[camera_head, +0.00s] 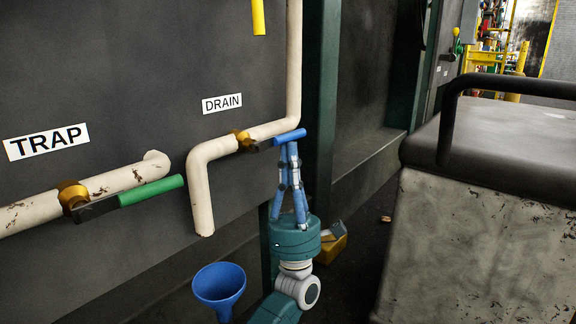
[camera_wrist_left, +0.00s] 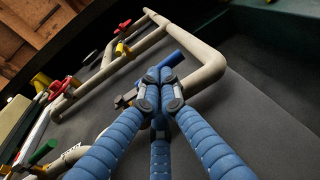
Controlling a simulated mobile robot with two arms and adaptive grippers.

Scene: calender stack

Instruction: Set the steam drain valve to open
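The steam drain valve has a brass body (camera_head: 242,138) on the pale pipe beneath the DRAIN label (camera_head: 222,103). Its blue lever handle (camera_head: 291,136) points right, roughly along the pipe's run. My left gripper (camera_head: 289,146) comes up from below with its blue fingers drawn together at the handle. In the left wrist view the fingertips (camera_wrist_left: 160,85) meet around the handle (camera_wrist_left: 173,59), whose far end shows beyond them. The fingers hide part of the handle there. My right gripper is in neither view.
The TRAP valve with a green handle (camera_head: 151,191) is to the left. A blue funnel (camera_head: 219,283) is below, left of my left arm. A yellow handle (camera_head: 258,16) hangs above.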

